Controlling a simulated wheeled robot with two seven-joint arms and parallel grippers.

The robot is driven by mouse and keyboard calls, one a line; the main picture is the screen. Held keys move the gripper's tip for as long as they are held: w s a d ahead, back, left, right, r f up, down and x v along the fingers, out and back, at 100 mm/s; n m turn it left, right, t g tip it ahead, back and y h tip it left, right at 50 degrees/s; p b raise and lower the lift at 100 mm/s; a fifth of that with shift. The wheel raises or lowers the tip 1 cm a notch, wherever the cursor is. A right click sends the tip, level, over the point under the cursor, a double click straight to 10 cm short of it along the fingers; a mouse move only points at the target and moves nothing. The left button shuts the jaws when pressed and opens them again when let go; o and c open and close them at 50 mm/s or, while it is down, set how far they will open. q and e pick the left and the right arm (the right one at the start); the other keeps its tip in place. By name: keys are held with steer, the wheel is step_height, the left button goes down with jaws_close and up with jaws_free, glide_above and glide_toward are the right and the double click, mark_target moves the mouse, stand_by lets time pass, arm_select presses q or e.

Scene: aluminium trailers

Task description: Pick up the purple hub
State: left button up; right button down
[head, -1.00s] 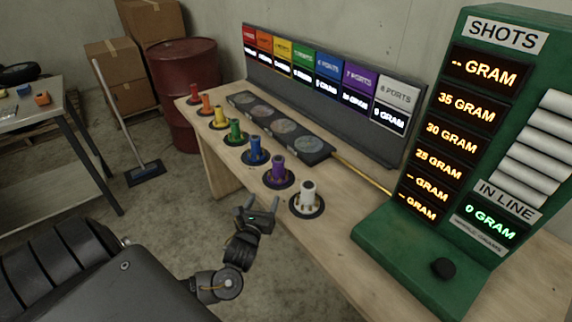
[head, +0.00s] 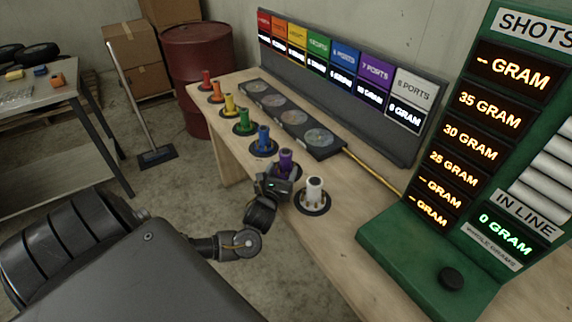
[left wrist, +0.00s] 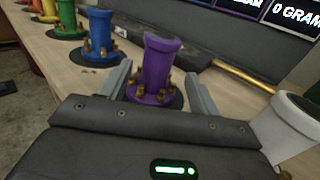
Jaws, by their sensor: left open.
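The purple hub (head: 285,160) stands upright on the wooden table, on a dark round pad, between the blue hub and the white hub. In the head view its lower part is hidden by my left gripper (head: 277,178). In the left wrist view the purple hub (left wrist: 157,72) stands between the two open grey fingers of my left gripper (left wrist: 160,85), with brass ports around its base. The fingers are on either side of it with gaps, and they are not closed on it. My right gripper is not in view.
The blue hub (head: 263,138) stands just beyond, and the white hub (head: 315,190) stands close on the right. A dark panel with round discs (head: 290,118) lies behind the row. A green readout box (head: 440,250) stands at the right.

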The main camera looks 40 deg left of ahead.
mark_target(284, 163)
arm_select(q)
steer(key=shift+w+a+r, duration=0.1)
steer(key=shift+w+r, duration=0.05)
steer(key=shift+p+x, duration=0.3)
steer(key=shift+x, duration=2.1)
steer(key=shift+a, duration=0.15)
jaws_close()
steer(key=shift+r, duration=0.15)
